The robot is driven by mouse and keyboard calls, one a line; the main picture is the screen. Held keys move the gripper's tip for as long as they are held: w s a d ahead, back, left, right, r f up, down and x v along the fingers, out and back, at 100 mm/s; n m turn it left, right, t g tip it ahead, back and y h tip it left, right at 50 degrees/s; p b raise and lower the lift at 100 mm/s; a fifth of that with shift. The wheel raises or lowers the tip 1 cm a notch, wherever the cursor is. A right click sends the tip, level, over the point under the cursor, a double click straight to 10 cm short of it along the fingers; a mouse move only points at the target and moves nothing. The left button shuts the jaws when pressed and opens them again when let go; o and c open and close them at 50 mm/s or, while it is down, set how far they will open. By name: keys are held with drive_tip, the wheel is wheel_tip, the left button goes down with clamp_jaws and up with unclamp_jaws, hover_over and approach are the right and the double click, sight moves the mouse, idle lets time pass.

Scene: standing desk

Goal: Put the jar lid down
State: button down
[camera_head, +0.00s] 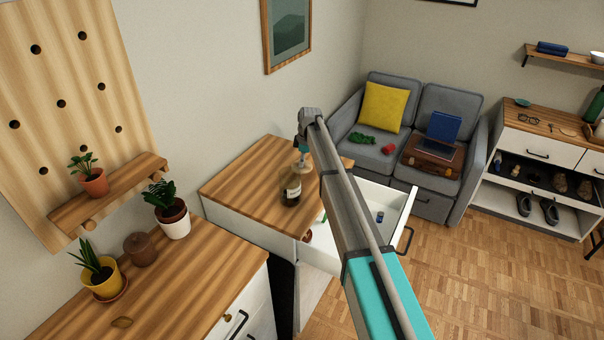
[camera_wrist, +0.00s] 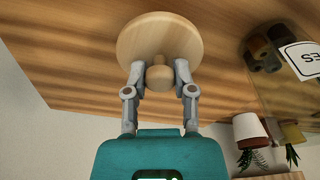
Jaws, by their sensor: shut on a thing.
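The jar lid (camera_wrist: 160,37) is a round, pale wooden disc with a knob. In the wrist view my gripper (camera_wrist: 160,72) is shut on the lid's knob. The lid is over the brown wooden top (camera_wrist: 75,85), at or close to its surface; I cannot tell if it touches. A glass jar with a white label (camera_wrist: 302,60) and dark round contents stands beside it.
An open drawer (camera_head: 403,218) juts out at the right of this cabinet. A nearer wooden top (camera_head: 195,285) carries a plant in a white pot (camera_head: 175,226), a brown lidded pot (camera_head: 140,249) and a yellow-potted plant (camera_head: 106,286). The cabinet top's left part is bare.

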sight(302, 169)
drive_tip(key=shift+f, duration=0.1)
idle(0.3)
drive_tip(key=shift+f+b, duration=1.85)
drive_tip(key=shift+b, duration=0.05)
drive_tip(key=shift+f, duration=0.2)
drive_tip(key=shift+c, duration=2.2)
unclamp_jaws()
drive_tip(key=shift+r, duration=0.1)
drive_tip(key=shift+r, duration=0.15)
wheel_tip(302, 169, up, 12)
drive_tip(key=d+p, duration=0.1)
drive_tip(key=p, duration=1.1)
drive_tip(key=shift+d, duration=0.35)
